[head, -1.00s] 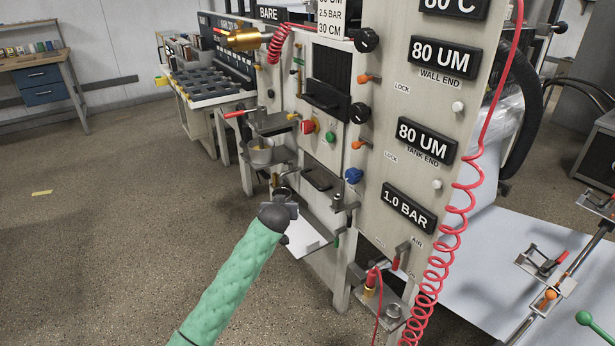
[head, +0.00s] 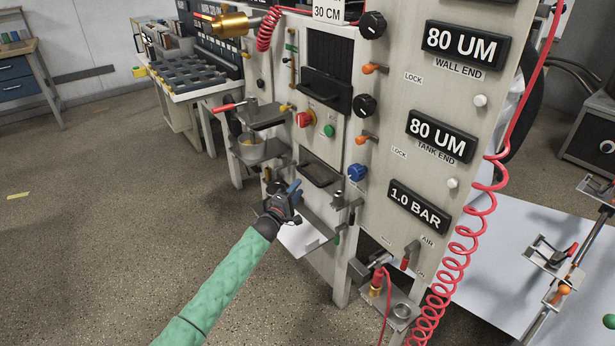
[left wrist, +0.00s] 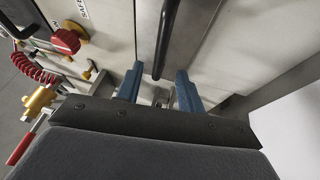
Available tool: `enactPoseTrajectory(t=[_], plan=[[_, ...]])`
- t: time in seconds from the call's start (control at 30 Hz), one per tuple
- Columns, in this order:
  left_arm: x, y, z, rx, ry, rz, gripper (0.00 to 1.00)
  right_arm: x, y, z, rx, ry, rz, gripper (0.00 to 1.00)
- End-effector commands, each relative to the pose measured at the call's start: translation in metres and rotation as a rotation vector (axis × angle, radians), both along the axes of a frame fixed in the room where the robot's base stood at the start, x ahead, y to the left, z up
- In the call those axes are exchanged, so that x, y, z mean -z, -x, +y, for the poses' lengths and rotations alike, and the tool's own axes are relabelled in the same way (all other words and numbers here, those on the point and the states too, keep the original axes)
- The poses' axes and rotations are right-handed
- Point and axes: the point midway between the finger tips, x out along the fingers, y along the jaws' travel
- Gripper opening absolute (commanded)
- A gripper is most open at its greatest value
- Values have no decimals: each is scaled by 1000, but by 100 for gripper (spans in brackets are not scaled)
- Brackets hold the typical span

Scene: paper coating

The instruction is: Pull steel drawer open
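A pale grey drawer front (head: 322,160) is set low in the tall machine and looks closed. Its dark handle (head: 320,173) also shows as a dark bar in the left wrist view (left wrist: 170,38). My left gripper (head: 294,188) is just left of and below the handle in the head view. In the left wrist view its two blue fingers (left wrist: 159,85) stand apart, one to each side of the bar's near end, with nothing held between them. I cannot tell whether they touch it. My right gripper is not in view.
A metal shelf with a white sheet (head: 300,238) lies below my left gripper. A red button (head: 303,119) and a blue knob (head: 357,172) stick out nearby. The floor at left is open.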

Motion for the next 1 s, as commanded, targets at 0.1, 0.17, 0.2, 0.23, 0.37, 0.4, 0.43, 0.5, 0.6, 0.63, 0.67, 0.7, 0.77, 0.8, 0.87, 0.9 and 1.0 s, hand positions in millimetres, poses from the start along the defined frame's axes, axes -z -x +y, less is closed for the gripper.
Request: enactPoseTrajectory(t=[0.1,0.17,0.2,0.23,0.37,0.4,0.43,0.5,0.6,0.63,0.67,0.7,0.77,0.8,0.87,0.9,1.0], plan=[[0,0,0,10,51,32,38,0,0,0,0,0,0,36],[0,-2,-1,12,63,39,38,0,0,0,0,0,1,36],[-1,-4,-2,13,66,41,38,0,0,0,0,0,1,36],[-1,-5,-3,12,68,41,38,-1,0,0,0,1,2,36],[-4,-18,-11,12,66,41,38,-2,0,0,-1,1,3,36],[-6,-23,-14,13,67,40,38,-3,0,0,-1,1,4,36],[-6,-27,-17,12,66,41,38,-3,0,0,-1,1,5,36],[-8,-36,-22,12,66,41,38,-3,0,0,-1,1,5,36],[-10,-47,-29,12,65,42,38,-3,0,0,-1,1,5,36],[-10,-50,-31,12,65,42,38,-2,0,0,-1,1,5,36],[-11,-53,-32,10,64,41,38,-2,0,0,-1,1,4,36],[-12,-57,-34,10,64,41,38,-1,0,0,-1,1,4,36],[-12,-61,-36,11,66,41,38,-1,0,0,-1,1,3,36],[-13,-62,-38,12,65,42,38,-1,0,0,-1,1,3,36],[-12,-64,-39,11,64,42,38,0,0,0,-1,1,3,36],[-13,-65,-39,11,64,42,38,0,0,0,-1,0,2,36],[-13,-66,-40,11,63,42,38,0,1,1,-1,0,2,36]])
